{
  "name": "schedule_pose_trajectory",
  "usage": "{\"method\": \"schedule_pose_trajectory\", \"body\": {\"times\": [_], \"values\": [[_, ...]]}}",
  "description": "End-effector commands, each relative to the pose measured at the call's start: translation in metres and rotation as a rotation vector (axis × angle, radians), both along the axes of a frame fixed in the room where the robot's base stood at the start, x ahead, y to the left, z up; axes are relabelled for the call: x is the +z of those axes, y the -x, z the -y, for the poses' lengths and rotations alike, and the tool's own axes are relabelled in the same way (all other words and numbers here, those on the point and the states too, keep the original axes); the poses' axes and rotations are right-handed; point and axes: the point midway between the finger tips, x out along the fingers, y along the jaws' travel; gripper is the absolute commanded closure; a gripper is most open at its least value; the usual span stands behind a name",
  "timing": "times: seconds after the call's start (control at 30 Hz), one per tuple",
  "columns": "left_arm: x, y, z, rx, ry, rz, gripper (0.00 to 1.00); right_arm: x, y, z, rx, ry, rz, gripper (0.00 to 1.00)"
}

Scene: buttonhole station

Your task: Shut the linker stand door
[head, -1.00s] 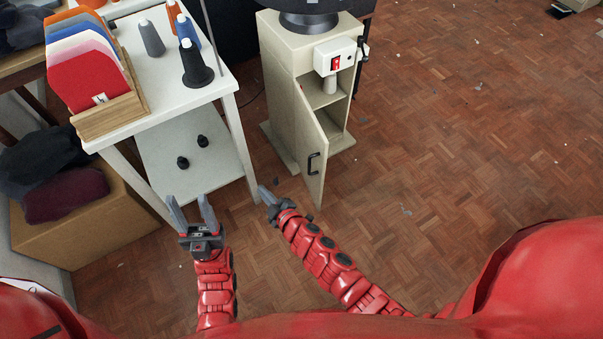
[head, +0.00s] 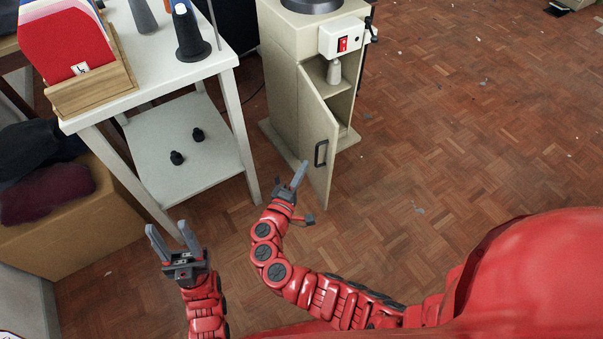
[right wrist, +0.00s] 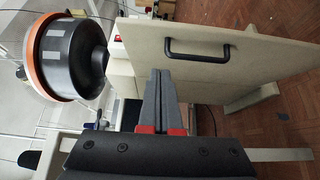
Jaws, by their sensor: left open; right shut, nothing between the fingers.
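The linker stand (head: 287,75) is a beige cabinet on a flat base, standing right of the white table. Its door (head: 318,140) is hinged on the left front side and stands open, swung out toward me, with a black handle (head: 320,153). The cabinet inside is partly visible. My right gripper (head: 301,168) is shut and empty, just left of the door near its lower free edge. In the right wrist view the shut fingers (right wrist: 167,75) point along the door panel (right wrist: 225,65), below its handle; I cannot tell whether they touch. My left gripper (head: 174,234) is open and empty, in front of the table.
The white table (head: 190,65) with a lower shelf (head: 180,160) holds yarn cones and a wooden rack of coloured panels (head: 95,90). A cardboard box (head: 75,235) with dark cloth stands at left.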

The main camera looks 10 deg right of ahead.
Motion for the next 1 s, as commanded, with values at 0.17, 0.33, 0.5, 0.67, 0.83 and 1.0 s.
{"method": "schedule_pose_trajectory", "body": {"times": [0.17,0.33,0.5,0.67,0.83,1.0], "values": [[-0.007,0.0,0.0,0.0,0.0,0.0,0.5,-0.002,-0.032,0.026,-0.005,0.003,-0.001,1.0],[-0.01,0.0,0.0,0.0,0.0,0.0,0.5,-0.001,-0.053,0.047,-0.001,-0.001,-0.002,1.0],[-0.011,0.0,0.0,0.0,0.0,0.0,0.5,-0.002,-0.055,0.07,-0.003,0.002,-0.004,1.0],[-0.012,0.0,0.0,0.0,0.0,0.0,0.5,-0.002,-0.057,0.077,0.0,0.0,-0.004,1.0],[-0.012,0.0,0.0,0.0,0.0,0.0,0.5,-0.002,-0.057,0.077,0.001,0.0,-0.004,1.0],[-0.012,0.0,0.0,0.0,0.0,0.0,0.5,-0.002,-0.057,0.077,0.002,-0.001,-0.003,1.0]]}}
